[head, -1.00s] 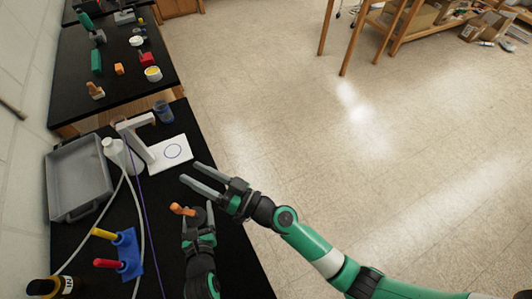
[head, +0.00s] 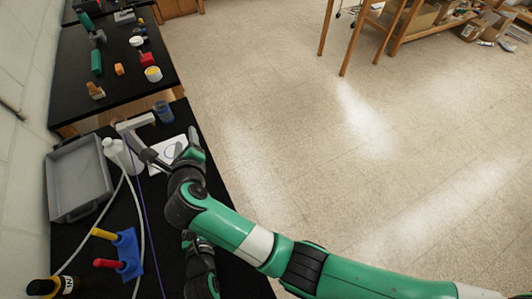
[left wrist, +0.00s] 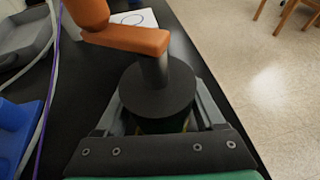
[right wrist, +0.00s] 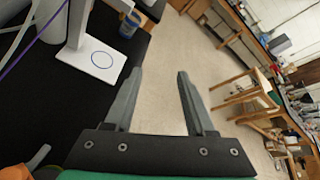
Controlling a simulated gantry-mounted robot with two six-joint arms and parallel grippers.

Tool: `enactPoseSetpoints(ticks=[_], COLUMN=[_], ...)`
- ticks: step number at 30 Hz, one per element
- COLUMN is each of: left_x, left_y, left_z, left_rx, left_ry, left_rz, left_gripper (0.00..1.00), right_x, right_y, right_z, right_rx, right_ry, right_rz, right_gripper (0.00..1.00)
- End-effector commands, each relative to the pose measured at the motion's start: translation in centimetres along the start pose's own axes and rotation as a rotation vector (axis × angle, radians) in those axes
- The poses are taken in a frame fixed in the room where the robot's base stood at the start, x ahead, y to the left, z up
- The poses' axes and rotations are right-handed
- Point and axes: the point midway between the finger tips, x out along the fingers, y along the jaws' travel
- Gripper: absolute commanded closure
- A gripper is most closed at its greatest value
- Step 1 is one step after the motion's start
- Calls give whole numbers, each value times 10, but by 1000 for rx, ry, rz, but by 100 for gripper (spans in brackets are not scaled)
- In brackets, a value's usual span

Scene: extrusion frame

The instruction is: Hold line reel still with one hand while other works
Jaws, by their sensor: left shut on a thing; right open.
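The line reel (left wrist: 157,92) shows in the left wrist view as a dark grey disc and post with an orange crank arm and knob (left wrist: 125,38). My left gripper (left wrist: 160,112) is shut on the reel, with a finger on each side. In the head view my left gripper (head: 190,240) is largely hidden behind my right arm, and the reel is covered. My right gripper (right wrist: 156,80) is open and empty above the table edge; in the head view it (head: 150,160) is near the white stand (head: 130,124). A bit of orange shows at the right wrist view's lower left.
The stand's white base with a blue circle (right wrist: 102,60) lies beyond the grippers. A purple line (head: 142,200) runs along the table. A grey tray (head: 78,180), white bottle (head: 122,155), blue holder (head: 128,255) and blue cup (head: 164,112) stand around.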

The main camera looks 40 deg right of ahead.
Motion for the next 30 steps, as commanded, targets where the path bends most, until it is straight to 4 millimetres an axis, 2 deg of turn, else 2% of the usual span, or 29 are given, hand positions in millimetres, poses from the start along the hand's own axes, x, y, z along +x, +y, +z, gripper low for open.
enactPoseSetpoints(ticks=[3,9,21,24,30], left_x=[0,0,0,0,0], left_y=[0,0,0,0,0], left_z=[0,0,0,0,0], left_rx=[0,0,0,0,0], left_ry=[0,0,0,0,0], left_rz=[0,0,0,0,0], left_gripper=[92,92,92,92,92], right_x=[-16,-50,-133,-112,-80], right_y=[24,57,96,105,122], right_z=[-2,-8,-14,-34,-59], right_rx=[173,367,571,569,570], right_ry=[146,366,751,759,755], right_rz=[79,160,217,209,210], right_gripper=[45,45,45,45,45])
